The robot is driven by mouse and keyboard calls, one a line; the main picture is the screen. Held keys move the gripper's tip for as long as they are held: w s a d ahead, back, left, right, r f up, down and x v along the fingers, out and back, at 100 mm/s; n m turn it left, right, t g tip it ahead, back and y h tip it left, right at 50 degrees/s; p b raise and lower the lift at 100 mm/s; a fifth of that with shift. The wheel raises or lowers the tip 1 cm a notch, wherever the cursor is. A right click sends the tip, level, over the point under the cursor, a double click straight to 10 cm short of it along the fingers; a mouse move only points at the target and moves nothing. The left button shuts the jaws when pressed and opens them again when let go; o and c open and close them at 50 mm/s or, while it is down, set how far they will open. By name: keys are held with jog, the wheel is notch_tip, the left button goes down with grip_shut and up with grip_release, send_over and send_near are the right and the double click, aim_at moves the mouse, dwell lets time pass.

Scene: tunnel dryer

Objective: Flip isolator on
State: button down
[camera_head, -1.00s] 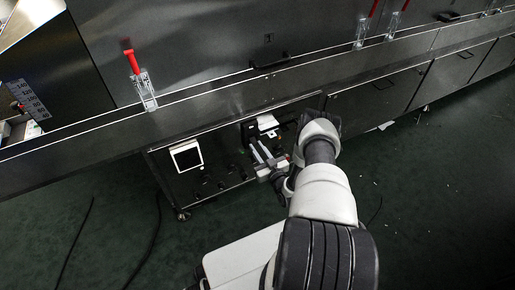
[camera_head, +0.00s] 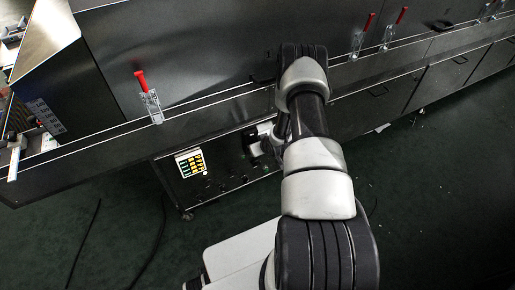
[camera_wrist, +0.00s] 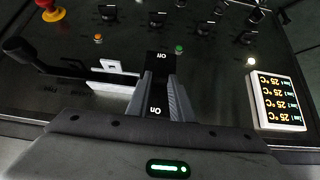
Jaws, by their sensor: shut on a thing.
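The isolator (camera_wrist: 158,64) is a black piece on the dark control panel, with the words Off and On upside down in the wrist view. My gripper (camera_wrist: 160,88) has its grey fingers on both sides of the black piece, closed on it. The On label shows nearer to my palm, the Off label beyond the fingertips. The fingers hide part of the isolator, so I cannot tell its exact lever angle. In the head view my arm hides most of the gripper and the isolator.
A lit display (camera_wrist: 277,101) beside the gripper reads 25 °C in several rows; it also shows in the head view (camera_head: 190,163). A red emergency button (camera_wrist: 50,11), black knobs and a green lamp (camera_wrist: 179,49) sit on the panel. A black lever (camera_wrist: 20,50) is at left.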

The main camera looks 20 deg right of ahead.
jog(key=shift+w+r+g, duration=0.4)
jog(key=shift+r+g, duration=0.1)
jog(key=shift+g, duration=0.5)
jog(key=c, duration=1.6)
grip_release()
jog(key=shift+o, duration=0.2)
jog(key=p+v, duration=0.3)
jog(key=v, duration=1.4)
jog(key=shift+r, duration=0.25)
